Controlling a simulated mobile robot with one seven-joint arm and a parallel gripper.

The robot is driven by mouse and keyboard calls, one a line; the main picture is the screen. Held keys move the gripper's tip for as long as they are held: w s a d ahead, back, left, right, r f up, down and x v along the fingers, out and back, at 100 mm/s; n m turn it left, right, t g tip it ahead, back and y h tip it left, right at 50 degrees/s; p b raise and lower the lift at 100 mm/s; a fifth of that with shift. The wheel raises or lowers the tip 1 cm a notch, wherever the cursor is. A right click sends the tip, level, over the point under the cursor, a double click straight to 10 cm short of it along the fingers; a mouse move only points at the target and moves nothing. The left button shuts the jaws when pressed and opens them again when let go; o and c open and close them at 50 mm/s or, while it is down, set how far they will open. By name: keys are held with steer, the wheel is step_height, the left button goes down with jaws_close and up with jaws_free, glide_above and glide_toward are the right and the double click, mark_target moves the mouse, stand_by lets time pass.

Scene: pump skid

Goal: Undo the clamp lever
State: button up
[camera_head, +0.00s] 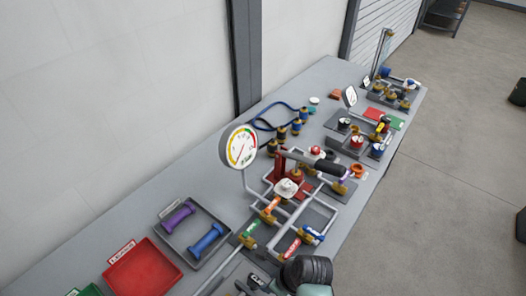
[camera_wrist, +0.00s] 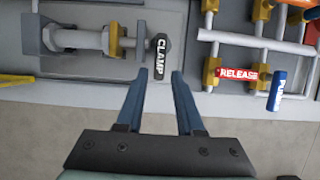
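The clamp lever (camera_wrist: 161,57) has a black grip with a white CLAMP label, at upper middle in the wrist view. It joins a grey clamp (camera_wrist: 92,40) with a yellow-brown block, on a grey plate. In the head view the CLAMP label (camera_head: 258,283) shows at the bottom edge, and the rest of the clamp is mostly cut off or hidden by my arm. My gripper (camera_wrist: 160,76) is open and empty.
Right of the lever in the wrist view are pipes with brass fittings, a red RELEASE handle (camera_wrist: 238,74) and a blue handle (camera_wrist: 277,90). In the head view a grey tray (camera_head: 172,246) with dumbbell-shaped parts and a red tray (camera_head: 143,273) stand left. A gauge (camera_head: 238,147) rises behind.

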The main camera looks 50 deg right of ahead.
mark_target(260, 284)
steer(key=shift+x, duration=2.95)
jaws_close()
